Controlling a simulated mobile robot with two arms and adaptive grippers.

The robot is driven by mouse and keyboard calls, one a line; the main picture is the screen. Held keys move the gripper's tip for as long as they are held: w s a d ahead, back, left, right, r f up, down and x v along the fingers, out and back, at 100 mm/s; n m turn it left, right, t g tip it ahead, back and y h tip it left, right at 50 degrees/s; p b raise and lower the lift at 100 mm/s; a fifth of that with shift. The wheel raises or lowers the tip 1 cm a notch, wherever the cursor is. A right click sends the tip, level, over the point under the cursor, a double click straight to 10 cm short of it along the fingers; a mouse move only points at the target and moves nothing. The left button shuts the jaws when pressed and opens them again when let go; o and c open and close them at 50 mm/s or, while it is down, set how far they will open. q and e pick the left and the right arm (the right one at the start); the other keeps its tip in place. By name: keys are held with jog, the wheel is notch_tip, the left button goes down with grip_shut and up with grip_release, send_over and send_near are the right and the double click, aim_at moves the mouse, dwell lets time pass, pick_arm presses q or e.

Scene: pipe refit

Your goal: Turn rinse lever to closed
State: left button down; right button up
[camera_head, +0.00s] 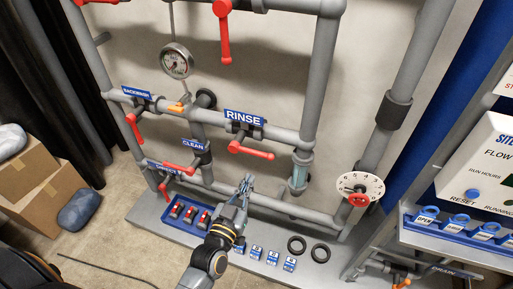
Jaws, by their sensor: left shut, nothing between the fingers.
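The red rinse lever (252,151) sits on a grey pipe under the blue RINSE sign (244,118). Its handle points right and slightly down, roughly along the pipe's run. My left gripper (246,182) is shut and empty, its fingertips pointing up. In the picture it is just below the lever and appears apart from it; the depth gap is hard to judge. My right gripper is not in view.
Other red levers sit at BACKWASH (134,128), CLEAN (180,169) and the top pipe (223,38). A gauge (177,61) and a dial (360,188) flank the rinse pipe. A blue tray (178,223) and black rings (297,246) lie on the ledge below.

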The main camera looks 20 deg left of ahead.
pick_arm(q)
jog(key=shift+t, duration=0.5)
jog(key=r, duration=0.5)
jog(key=shift+a, duration=0.35)
jog(key=r+p, duration=0.2)
jog(key=p, duration=0.1)
send_over(256, 154)
jog(key=f, duration=0.1)
jog(key=s+f, duration=0.1)
jog(key=f, duration=0.2)
jog(key=shift+s+d+f, duration=0.15)
jog(key=shift+d+f, duration=0.1)
jog(key=shift+f+b, duration=0.15)
jog(key=shift+b, duration=0.15)
